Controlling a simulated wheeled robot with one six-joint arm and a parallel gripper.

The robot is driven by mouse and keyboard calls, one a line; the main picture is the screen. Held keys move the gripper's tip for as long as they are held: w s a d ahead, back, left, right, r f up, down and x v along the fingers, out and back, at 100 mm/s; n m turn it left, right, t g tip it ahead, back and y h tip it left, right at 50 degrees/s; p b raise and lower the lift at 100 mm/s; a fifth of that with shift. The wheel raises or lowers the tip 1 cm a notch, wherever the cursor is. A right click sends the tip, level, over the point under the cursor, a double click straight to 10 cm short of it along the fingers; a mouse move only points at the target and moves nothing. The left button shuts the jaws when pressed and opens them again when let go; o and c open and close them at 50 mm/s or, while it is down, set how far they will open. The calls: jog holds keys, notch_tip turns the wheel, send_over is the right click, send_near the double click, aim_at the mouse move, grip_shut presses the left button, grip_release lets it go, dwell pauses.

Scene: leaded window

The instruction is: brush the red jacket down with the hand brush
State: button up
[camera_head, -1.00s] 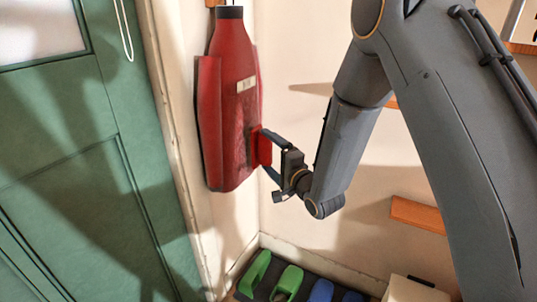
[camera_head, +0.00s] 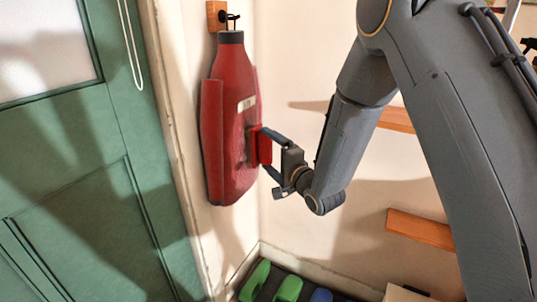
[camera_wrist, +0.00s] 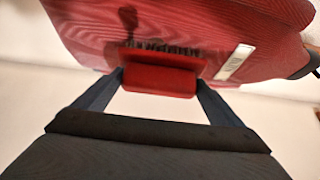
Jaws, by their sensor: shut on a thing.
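The red jacket (camera_head: 226,140) hangs in the corner from a black hook on a small wooden block, with a dark collar and a pale label on its front. It fills the upper part of the wrist view (camera_wrist: 190,25). My gripper (camera_head: 268,150) is shut on the hand brush (camera_head: 263,146), whose red back sits between the fingers. In the wrist view the brush (camera_wrist: 160,80) has dark bristles facing the jacket, at or very near its cloth below the label. Whether the bristles press into the cloth cannot be told.
A green door (camera_head: 90,190) with a frosted pane and a hanging white cord is at the left. Wooden shelves (camera_head: 420,229) stick out from the right wall. Green and blue slippers (camera_head: 288,288) lie on a dark mat at the bottom. The wall between jacket and shelves is bare.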

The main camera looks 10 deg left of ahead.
aim_at(270, 163)
jog(key=shift+f+b, duration=1.2)
jog(key=shift+f, duration=0.8)
jog(key=shift+s+a+r+p, duration=0.2)
jog(key=shift+s+r+p, duration=0.1)
jog(key=shift+r+p, duration=0.4)
jog(key=shift+s+a+r+p, duration=0.25)
jog(key=shift+r+p, duration=0.4)
jog(key=shift+r, duration=0.2)
jog(key=shift+s+a+r+p, duration=0.15)
jog(key=shift+s+r+p, duration=0.15)
jog(key=shift+r+p, duration=0.4)
jog(key=shift+d+f+b, duration=0.2)
jog(key=shift+f+b, duration=1.1)
jog(key=shift+f, duration=0.95)
jog(key=shift+a+f+b, duration=0.1)
jog(key=shift+f+b, duration=1)
jog(key=shift+f, duration=0.8)
jog(key=shift+o, duration=0.2)
jog(key=shift+a+r+p, duration=0.15)
jog(key=shift+r+p, duration=2.6)
jog(key=shift+r, duration=1.45)
jog(key=shift+f+b, duration=1.3)
jog(key=shift+f, duration=1.05)
notch_tip(270, 163, down, 4)
jog(key=shift+r+b, duration=0.2)
jog(key=shift+b, duration=0.85)
